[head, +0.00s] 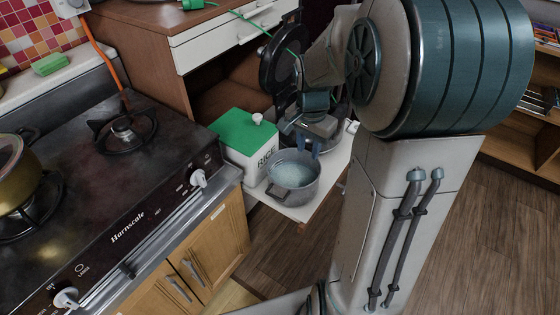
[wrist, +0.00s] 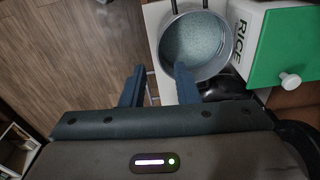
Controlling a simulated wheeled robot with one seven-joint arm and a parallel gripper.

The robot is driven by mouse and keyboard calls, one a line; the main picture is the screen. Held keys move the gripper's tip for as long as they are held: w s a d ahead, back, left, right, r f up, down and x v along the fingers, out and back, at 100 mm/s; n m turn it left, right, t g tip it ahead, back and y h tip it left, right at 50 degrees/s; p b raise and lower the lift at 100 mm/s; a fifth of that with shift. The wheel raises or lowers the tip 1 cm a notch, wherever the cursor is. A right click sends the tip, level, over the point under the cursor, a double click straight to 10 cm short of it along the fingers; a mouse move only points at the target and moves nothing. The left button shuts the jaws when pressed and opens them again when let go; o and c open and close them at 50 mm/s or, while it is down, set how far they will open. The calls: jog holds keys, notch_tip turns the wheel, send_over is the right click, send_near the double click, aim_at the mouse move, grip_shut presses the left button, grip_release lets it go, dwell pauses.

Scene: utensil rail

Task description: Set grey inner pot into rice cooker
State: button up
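The grey inner pot (head: 297,193) stands upright on a white shelf in front of the rice box, with pale contents inside. My gripper (head: 306,149) is just behind the pot in the head view. In the wrist view my gripper (wrist: 158,76) has its fingers spread apart; the right fingertip overlaps the pot's rim and the left is outside it. Contact cannot be told. The dark rice cooker has its round lid (head: 279,62) raised; its body is mostly hidden behind my gripper.
A white rice box (head: 238,163) with a green lid stands close left of the pot. The stove (head: 120,190) fills the left, with a brass-coloured pot (head: 16,178) on a burner. The white shelf (head: 303,213) is narrow; open floor (head: 470,235) lies right.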

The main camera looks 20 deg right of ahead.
jog(key=w+d+f+m+b, duration=0.2)
jog(key=w+d+f+m, duration=0.1)
jog(key=f, duration=0.4)
jog(key=b, duration=0.3)
send_over(308, 200)
jog(key=shift+f, duration=6.8)
grip_shut()
jog(key=shift+w+r, duration=0.15)
